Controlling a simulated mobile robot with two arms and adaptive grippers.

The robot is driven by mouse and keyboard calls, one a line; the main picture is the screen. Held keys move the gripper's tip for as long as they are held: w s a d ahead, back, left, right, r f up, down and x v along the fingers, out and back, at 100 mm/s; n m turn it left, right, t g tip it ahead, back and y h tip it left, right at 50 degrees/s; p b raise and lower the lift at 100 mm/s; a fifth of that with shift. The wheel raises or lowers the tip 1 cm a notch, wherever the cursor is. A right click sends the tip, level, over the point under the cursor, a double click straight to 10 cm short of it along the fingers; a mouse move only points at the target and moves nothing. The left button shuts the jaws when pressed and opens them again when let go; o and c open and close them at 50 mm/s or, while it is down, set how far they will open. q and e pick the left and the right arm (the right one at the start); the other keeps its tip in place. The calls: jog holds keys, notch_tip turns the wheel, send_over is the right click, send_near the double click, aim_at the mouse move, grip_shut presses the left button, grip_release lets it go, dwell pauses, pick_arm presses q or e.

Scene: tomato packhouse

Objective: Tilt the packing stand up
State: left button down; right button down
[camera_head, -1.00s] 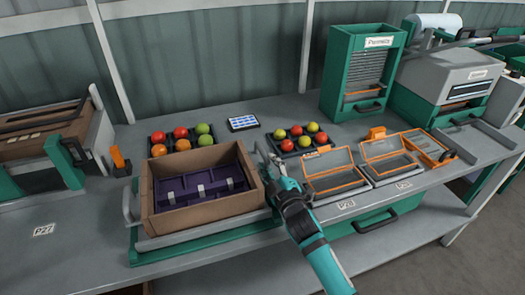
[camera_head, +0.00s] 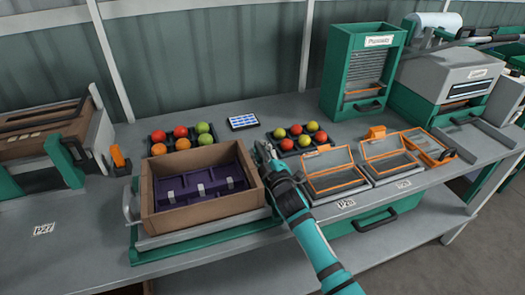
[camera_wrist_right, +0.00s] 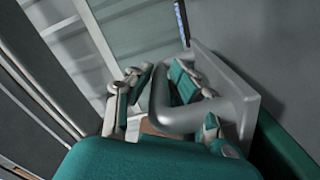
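The packing stand (camera_head: 160,243) is on the bench at the left centre, a grey tray on a green base. It lies about flat and bears a brown cardboard box (camera_head: 176,222) with a purple divided insert (camera_head: 205,183). A grey loop handle (camera_head: 127,201) shows at its left side. My right gripper (camera_head: 264,152) is at the right side of the stand. In the right wrist view its fingers (camera_wrist_right: 161,82) are apart, one on each side of a grey bar handle (camera_wrist_right: 187,121); a firm grip does not show. My left gripper is not in view.
Red, orange and green tomatoes (camera_head: 181,132) sit behind the box, with a second group (camera_head: 302,140) to the right. A small tablet (camera_head: 243,122) lies between them. Orange-rimmed trays (camera_head: 334,190) stand right of my right arm. A green cabinet (camera_head: 345,60) stands behind.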

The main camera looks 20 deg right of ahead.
dwell(0.3)
jog(key=r+t+b, duration=0.1)
jog(key=s+r+t+b, duration=0.1)
jog(key=r+b, duration=0.1)
jog(key=s+r+t+b, duration=0.1)
jog(key=shift+r+b, duration=0.3)
jog(key=shift+b, duration=0.1)
jog(key=shift+r, duration=0.25)
jog(key=c, duration=1.5)
grip_release()
jog(key=shift+s, duration=0.1)
